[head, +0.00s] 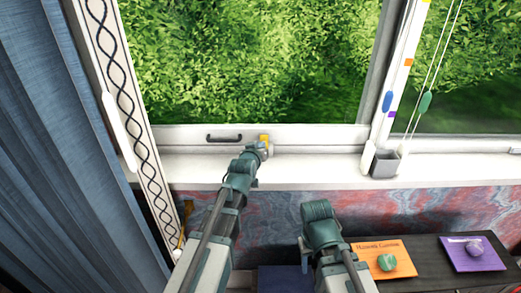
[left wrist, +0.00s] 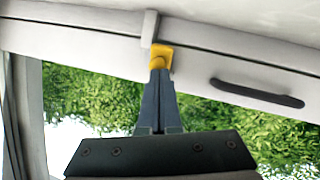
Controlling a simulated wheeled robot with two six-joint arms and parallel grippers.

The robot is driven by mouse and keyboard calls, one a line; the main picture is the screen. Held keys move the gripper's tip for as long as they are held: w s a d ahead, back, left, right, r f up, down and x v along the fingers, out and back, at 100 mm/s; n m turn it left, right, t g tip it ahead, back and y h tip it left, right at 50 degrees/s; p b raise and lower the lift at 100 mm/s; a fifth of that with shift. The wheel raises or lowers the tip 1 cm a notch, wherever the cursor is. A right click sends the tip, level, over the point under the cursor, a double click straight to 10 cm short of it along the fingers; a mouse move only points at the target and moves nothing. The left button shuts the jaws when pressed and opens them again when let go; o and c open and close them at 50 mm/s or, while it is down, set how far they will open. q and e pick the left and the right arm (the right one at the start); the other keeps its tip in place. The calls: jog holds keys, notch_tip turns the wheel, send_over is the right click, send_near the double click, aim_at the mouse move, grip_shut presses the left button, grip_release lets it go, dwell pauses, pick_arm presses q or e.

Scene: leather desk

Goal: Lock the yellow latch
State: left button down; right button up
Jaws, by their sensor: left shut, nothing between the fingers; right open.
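The yellow latch (head: 264,138) sits on the lower rail of the white window frame, above the sill. My left gripper (head: 262,150) is at the latch in the head view and partly covers it. In the left wrist view the yellow latch (left wrist: 160,56) shows just beyond the shut fingertips (left wrist: 157,75), which overlap its edge. I cannot tell whether they touch it. A pale block (left wrist: 150,28) stands beside the latch. My right gripper (head: 318,212) hangs over the area before the wall below the sill; its fingers are hidden in this view.
A dark handle (head: 224,138) is on the window rail left of the latch. A small grey box (head: 384,163) and hanging cords stand right on the sill. An orange board (head: 384,259) and a purple board (head: 472,253) lie on the dark desk. A blue curtain (head: 50,150) fills the left.

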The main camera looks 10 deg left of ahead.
pick_arm(q)
jog(key=shift+f+b, duration=0.3)
jog(key=shift+f, duration=0.25)
jog(key=f+t+b, duration=0.1)
jog(key=f+b, duration=0.1)
jog(key=b, duration=0.1)
jog(key=shift+b, duration=0.75)
jog(key=shift+w, duration=0.15)
jog(key=shift+w+a+f+b, duration=0.1)
jog(key=shift+w+f+b, duration=0.05)
jog(key=shift+f+b, duration=0.35)
jog(key=shift+r, duration=0.1)
